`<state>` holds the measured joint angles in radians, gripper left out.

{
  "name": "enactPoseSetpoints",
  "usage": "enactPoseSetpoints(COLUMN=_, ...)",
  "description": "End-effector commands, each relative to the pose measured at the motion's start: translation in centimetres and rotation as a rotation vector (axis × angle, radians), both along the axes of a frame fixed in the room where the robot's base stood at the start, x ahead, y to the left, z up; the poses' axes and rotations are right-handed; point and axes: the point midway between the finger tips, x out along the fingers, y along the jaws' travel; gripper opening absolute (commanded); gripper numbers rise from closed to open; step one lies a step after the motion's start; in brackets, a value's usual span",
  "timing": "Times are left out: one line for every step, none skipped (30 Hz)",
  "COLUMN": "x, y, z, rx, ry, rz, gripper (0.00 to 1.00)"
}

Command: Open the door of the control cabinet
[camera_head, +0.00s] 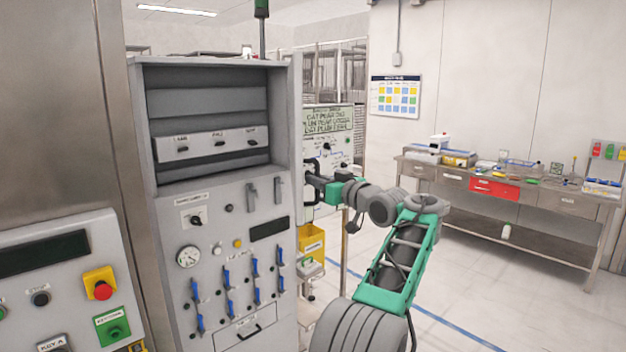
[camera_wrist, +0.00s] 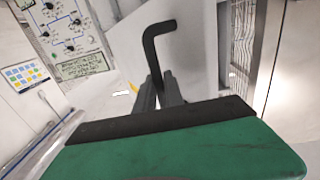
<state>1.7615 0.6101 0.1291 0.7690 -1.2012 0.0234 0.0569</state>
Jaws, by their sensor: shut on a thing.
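The control cabinet (camera_head: 215,265) is a tall grey unit at the left of the head view, with gauges, blue levers and an open recess. In the wrist view, a black bent handle (camera_wrist: 155,42) stands out from a pale grey panel (camera_wrist: 205,50), which looks like the cabinet door. My gripper (camera_head: 313,186) is at the cabinet's right edge in the head view. Its dark fingers (camera_wrist: 160,92) are shut on the handle in the wrist view. The lower part of the handle is hidden between the fingers, and the door's hinge is not visible.
A panel with knobs and a text sign (camera_head: 328,120) stands just behind my gripper. A yellow bin (camera_head: 311,240) is below it. A steel workbench (camera_head: 510,190) stands at the right wall. The floor between (camera_head: 470,290) is open. A console (camera_head: 60,290) is at front left.

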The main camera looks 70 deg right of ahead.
Motion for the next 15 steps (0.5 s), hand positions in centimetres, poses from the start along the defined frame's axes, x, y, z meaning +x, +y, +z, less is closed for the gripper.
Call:
enactPoseSetpoints(x=0.4, y=0.0, z=0.3, rx=-0.004, ry=-0.002, rz=0.007, gripper=0.0)
enactPoseSetpoints(x=0.6, y=0.1, z=0.3, rx=-0.004, ry=-0.002, rz=0.011, gripper=0.0)
enactPoseSetpoints(x=0.8, y=0.1, z=0.3, rx=-0.004, ry=-0.002, rz=0.016, gripper=0.0)
enactPoseSetpoints(x=1.0, y=0.2, z=0.3, rx=-0.003, ry=-0.003, rz=0.019, gripper=0.0)
enactPoseSetpoints(x=1.2, y=0.2, z=0.3, rx=-0.004, ry=-0.002, rz=0.022, gripper=0.0)
enactPoseSetpoints(x=1.4, y=0.3, z=0.3, rx=-0.004, ry=-0.002, rz=0.026, gripper=0.0)
enactPoseSetpoints(x=1.5, y=0.4, z=0.3, rx=-0.004, ry=-0.003, rz=0.028, gripper=0.0)
enactPoseSetpoints(x=1.7, y=0.4, z=0.3, rx=-0.004, ry=-0.003, rz=0.029, gripper=0.0)
enactPoseSetpoints(x=1.8, y=0.5, z=0.3, rx=-0.004, ry=-0.003, rz=0.031, gripper=0.0)
enactPoseSetpoints(x=1.9, y=0.5, z=0.4, rx=-0.005, ry=-0.003, rz=0.032, gripper=0.0)
enactPoseSetpoints(x=1.9, y=0.5, z=0.4, rx=-0.005, ry=-0.003, rz=0.033, gripper=0.0)
enactPoseSetpoints(x=2.0, y=0.5, z=0.4, rx=-0.005, ry=-0.003, rz=0.034, gripper=0.0)
enactPoseSetpoints(x=2.0, y=0.5, z=0.4, rx=-0.006, ry=-0.003, rz=0.034, gripper=0.0)
enactPoseSetpoints(x=2.0, y=0.6, z=0.4, rx=-0.006, ry=-0.003, rz=0.034, gripper=0.13)
enactPoseSetpoints(x=2.0, y=0.6, z=0.4, rx=-0.005, ry=-0.003, rz=0.033, gripper=0.17)
